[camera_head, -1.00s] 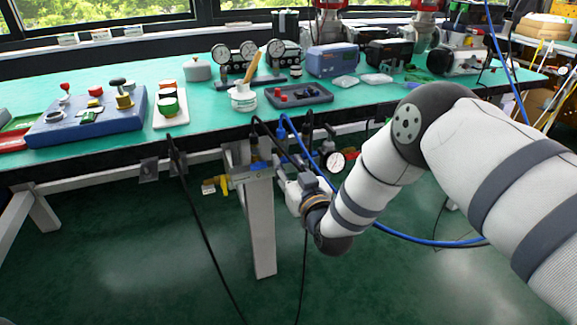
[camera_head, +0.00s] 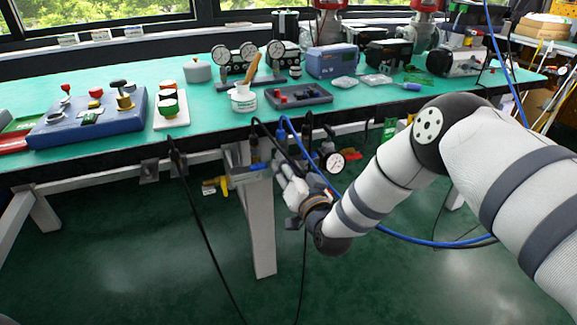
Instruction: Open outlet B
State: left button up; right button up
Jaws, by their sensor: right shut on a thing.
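No outlet letters can be read, so I cannot tell which one is outlet B. My right gripper (camera_head: 281,174) is at the manifold, between the blue block and the gauge. It is shut on a valve handle there, mostly hidden by its fingers. My left gripper is not in view.
The green bench top (camera_head: 205,115) carries a blue control box (camera_head: 88,122), a dark parts tray (camera_head: 298,95) and a blue-grey instrument (camera_head: 333,60). A white bench leg (camera_head: 261,235) stands just below the manifold. Black cables and a blue hose (camera_head: 420,240) hang around my right arm.

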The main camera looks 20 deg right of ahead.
jog(key=m+b, duration=0.2)
jog(key=m, duration=0.9)
jog(key=shift+m, duration=0.4)
dwell(0.4)
jog(key=o, duration=0.9)
jog(key=s, duration=1.2)
jog(key=shift+d, duration=0.15)
